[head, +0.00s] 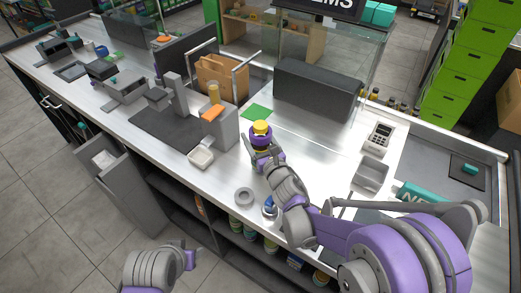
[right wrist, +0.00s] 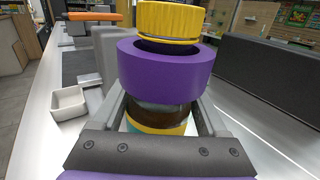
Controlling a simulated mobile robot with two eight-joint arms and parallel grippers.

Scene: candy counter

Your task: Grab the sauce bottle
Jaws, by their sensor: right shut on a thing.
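The sauce bottle (head: 261,128) stands upright on the metal counter, with a yellow cap and a wide purple ring around it below the cap. In the right wrist view the bottle (right wrist: 170,22) fills the middle, and its dark body with teal and yellow bands shows below the ring. My right gripper (head: 262,154) is shut on the bottle, one finger on each side below the purple ring. Whether its base touches the counter is hidden. Part of my left arm (head: 155,268) shows at the bottom left of the head view, away from the counter; its fingers are not clear.
A white square dish (head: 201,159) and a grey ring (head: 244,196) lie near the counter's front edge. A grey block with an orange top (head: 213,112) stands left of the bottle. A green mat (head: 257,112) and a dark panel (head: 318,90) are behind. A card reader (head: 378,138) is to the right.

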